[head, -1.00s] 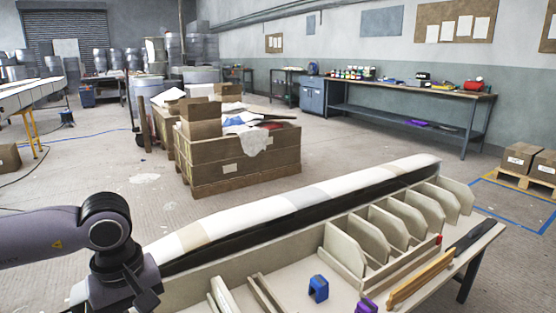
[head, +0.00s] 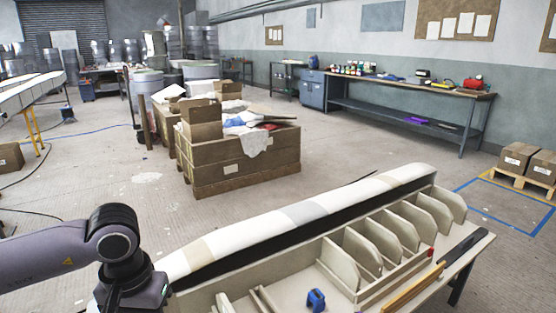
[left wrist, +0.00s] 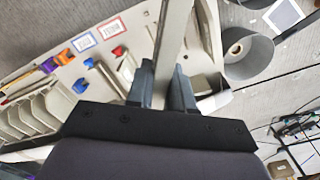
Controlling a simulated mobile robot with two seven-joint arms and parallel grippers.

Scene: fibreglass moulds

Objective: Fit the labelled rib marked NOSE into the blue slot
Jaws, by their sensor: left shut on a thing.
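In the left wrist view my left gripper (left wrist: 166,82) is shut on a pale, flat rib (left wrist: 173,40), seen nearly edge-on. No NOSE marking is readable on it. In the head view only the wrist and upper part of my left gripper (head: 135,295) show at the bottom left; its fingers and the rib are out of frame. A small blue fitting (head: 316,299) stands on the pale mould table; blue fittings also show in the left wrist view (left wrist: 80,86). I cannot tell which one is the blue slot. My right gripper is not in view.
Several upright pale ribs (head: 402,232) stand along the mould table, beside a long pale-topped mould (head: 305,212). The wrist view shows a red-framed label (left wrist: 110,28), a blue-framed label (left wrist: 84,42), and red and purple fittings. A wooden crate (head: 242,178) stands behind.

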